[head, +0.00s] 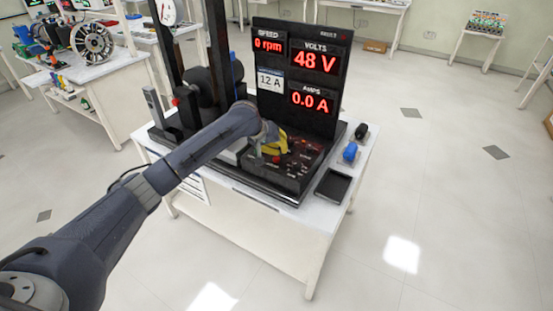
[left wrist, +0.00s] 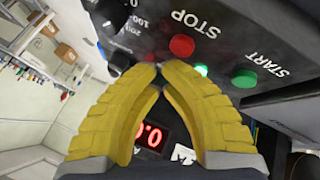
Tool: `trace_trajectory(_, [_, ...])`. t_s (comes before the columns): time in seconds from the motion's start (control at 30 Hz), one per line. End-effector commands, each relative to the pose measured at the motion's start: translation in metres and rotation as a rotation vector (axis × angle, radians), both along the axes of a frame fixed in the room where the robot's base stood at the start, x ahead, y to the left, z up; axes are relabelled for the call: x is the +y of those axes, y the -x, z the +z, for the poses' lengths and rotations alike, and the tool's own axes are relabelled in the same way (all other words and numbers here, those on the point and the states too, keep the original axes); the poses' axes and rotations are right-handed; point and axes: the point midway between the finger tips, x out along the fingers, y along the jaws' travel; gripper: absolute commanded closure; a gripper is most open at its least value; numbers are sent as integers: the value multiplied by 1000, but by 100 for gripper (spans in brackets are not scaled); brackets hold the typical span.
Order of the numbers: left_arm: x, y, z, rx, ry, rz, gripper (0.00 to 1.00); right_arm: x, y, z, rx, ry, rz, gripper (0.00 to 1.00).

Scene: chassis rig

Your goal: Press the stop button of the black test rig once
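The black test rig (head: 285,185) stands on a white table, with its control panel low at the front. In the left wrist view the red STOP button (left wrist: 181,46) sits on the panel under the white word STOP. The green START button (left wrist: 244,79) is to its right, with a small lit green lamp (left wrist: 201,70) between them. My left gripper (head: 276,147) is over the panel in the head view. Its yellow fingertips (left wrist: 157,66) are together, empty, and appear just below the red button; contact cannot be told. My right gripper is not in view.
The rig's upright display (head: 300,75) reads 0 rpm, 48 V and 0.0 A. A black tray (head: 333,186), a blue item (head: 350,152) and a black item (head: 361,131) lie at the table's right. Black knobs (left wrist: 108,14) sit left of the STOP button.

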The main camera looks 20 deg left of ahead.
Motion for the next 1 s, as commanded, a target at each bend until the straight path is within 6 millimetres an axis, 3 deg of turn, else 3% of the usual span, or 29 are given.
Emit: trace_trajectory(1.0, [0, 0, -9, 0, 0, 0, 100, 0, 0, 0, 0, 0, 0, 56])
